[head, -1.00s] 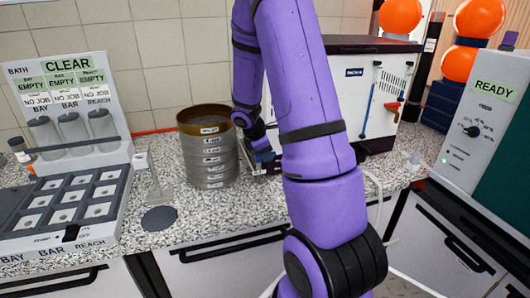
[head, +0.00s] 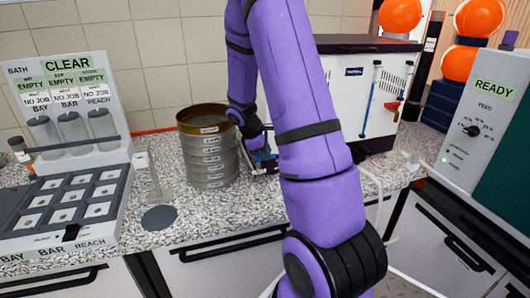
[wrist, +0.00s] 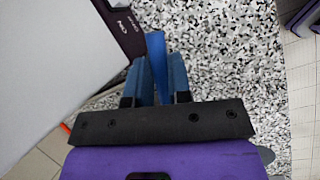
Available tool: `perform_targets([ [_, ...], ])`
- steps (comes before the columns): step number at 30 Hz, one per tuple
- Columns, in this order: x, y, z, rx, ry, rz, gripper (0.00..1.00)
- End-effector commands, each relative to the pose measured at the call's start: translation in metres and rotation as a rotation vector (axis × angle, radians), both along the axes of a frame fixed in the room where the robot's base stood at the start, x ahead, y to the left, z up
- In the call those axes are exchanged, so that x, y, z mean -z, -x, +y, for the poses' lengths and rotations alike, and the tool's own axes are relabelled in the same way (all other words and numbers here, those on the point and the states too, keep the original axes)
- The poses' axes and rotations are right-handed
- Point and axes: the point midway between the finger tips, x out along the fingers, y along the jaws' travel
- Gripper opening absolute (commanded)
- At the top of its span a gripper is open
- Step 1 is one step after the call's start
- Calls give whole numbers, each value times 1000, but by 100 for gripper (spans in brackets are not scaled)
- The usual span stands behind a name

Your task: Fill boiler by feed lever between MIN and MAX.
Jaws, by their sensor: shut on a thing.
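The boiler (head: 352,75) is a white cabinet with a dark lid, partly hidden behind my arm. A thin blue gauge tube (head: 370,98) shows on its front; the MIN and MAX marks are too small to read. My gripper (head: 264,157) is low at the boiler's left side, between it and the sieve stack. In the wrist view my gripper (wrist: 157,78) is shut on a bright blue bar (wrist: 156,46), which looks like the feed lever. The lever's base is hidden.
A sieve stack (head: 208,150) stands close left of my gripper. A red-handled tap (head: 392,106) is on the boiler's front. A panel reading READY (head: 492,88) is at right. A sample rack (head: 70,205) is at left.

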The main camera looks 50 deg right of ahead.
Motion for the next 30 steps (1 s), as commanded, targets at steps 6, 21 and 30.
perform_targets([
  [6, 0, 1, 3, 126, 0, 0, 0],
  [21, 0, 2, 5, 222, -1, 0, 0],
  [30, 0, 2, 5, 221, 0, 0, 35],
])
